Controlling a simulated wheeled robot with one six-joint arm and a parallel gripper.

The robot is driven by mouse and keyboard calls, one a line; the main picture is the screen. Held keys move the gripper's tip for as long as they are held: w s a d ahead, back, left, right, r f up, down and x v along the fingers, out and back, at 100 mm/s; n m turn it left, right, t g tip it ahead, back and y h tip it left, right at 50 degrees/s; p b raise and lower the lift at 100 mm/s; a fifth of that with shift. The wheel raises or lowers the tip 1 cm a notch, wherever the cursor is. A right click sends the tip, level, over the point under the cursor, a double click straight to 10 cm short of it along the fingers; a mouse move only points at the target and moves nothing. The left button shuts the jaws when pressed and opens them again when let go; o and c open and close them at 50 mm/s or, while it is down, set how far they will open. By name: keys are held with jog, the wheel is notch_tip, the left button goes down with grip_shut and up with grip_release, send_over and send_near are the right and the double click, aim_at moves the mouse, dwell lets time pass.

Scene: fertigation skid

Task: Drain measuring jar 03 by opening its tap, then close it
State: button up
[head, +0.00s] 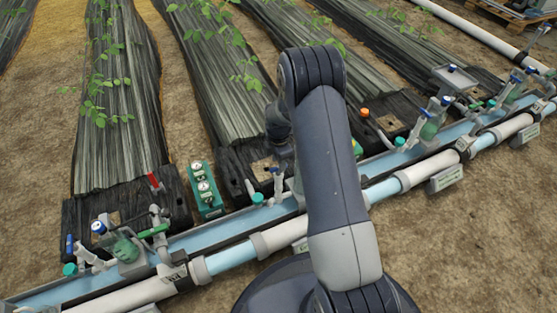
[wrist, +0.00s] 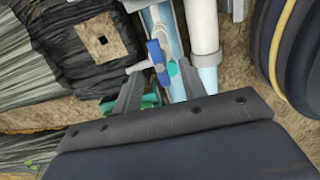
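In the wrist view my gripper (wrist: 161,70) has its two grey fingers apart, one on each side of a blue tap handle (wrist: 158,60). I cannot tell whether the fingers touch the handle. A teal cap (wrist: 173,68) sits beside the handle, and a green part (wrist: 150,100) shows partly behind the left finger. In the head view my arm covers my gripper and most of this station; a small blue-topped tap (head: 274,170) and a teal cap (head: 258,198) show left of the arm. Which jar is 03 cannot be read.
A green jar (head: 127,248) with taps stands at the lower left, and another green jar (head: 432,125) at the right. A green box with two gauges (head: 205,190) stands behind the pipe. A white and blue pipe (head: 232,257) runs across. Bare soil lies in front at right.

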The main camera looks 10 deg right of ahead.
jog(key=shift+f+b, duration=1.5)
jog(key=shift+f, duration=0.8)
jog(key=shift+c, duration=0.3)
grip_shut()
jog(key=m, duration=0.4)
jog(key=shift+m, duration=0.4)
jog(key=m, duration=0.9)
jog(key=shift+m, duration=0.4)
jog(key=m, duration=0.4)
jog(key=shift+m, duration=0.4)
